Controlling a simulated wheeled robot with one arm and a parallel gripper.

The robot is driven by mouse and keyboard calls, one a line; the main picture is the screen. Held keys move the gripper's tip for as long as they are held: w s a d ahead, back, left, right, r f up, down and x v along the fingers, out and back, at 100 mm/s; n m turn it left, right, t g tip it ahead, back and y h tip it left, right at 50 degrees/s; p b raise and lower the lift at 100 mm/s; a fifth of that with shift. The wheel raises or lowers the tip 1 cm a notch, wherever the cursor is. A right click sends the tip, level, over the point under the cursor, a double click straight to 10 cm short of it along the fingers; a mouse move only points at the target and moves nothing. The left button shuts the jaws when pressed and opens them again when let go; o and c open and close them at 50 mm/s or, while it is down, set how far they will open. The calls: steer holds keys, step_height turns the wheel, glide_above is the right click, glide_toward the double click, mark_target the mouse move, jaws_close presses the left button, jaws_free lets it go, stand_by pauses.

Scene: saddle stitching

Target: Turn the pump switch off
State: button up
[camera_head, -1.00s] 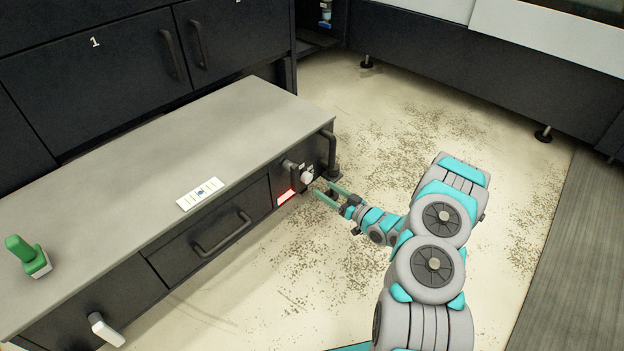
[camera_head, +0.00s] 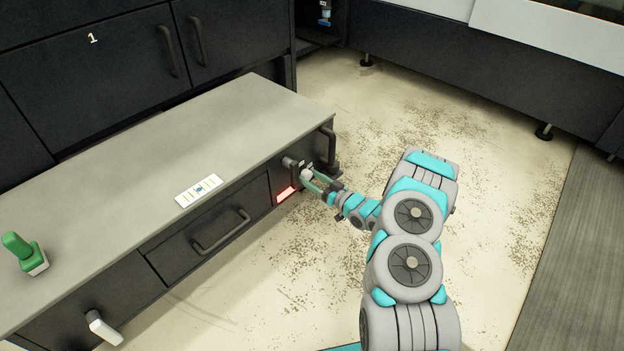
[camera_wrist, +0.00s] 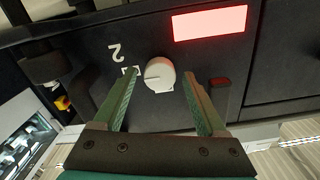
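The pump switch is a round white knob (camera_wrist: 160,74) on the dark front panel, near a label "2" in the wrist view. In the head view the knob (camera_head: 306,175) is at the right end of the low cabinet's front. My gripper (camera_wrist: 163,88) is open, with one green finger on each side of the knob and a gap to both. In the head view my gripper (camera_head: 318,183) is right at the panel. The knob's pointer mark is small, so its exact setting is hard to tell.
A lit red panel (camera_head: 286,195) is beside the knob. Dark handles (camera_head: 329,147) stick out near it. The floor to the right is free.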

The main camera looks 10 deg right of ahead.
jaws_close()
stand_by(0.4)
steer(key=shift+n+p, duration=0.4)
steer(key=n+p, duration=0.2)
steer(key=n, duration=0.2)
steer(key=shift+r+p, duration=0.15)
steer(key=shift+p, duration=0.25)
steer(key=n+p, duration=0.2)
steer(key=n, duration=0.7)
steer(key=shift+a+f+p, duration=0.1)
steer(key=shift+f+p, duration=0.1)
steer(key=shift+p, duration=0.2)
steer(key=shift+n+b, duration=0.3)
steer(key=shift+n, duration=1.7)
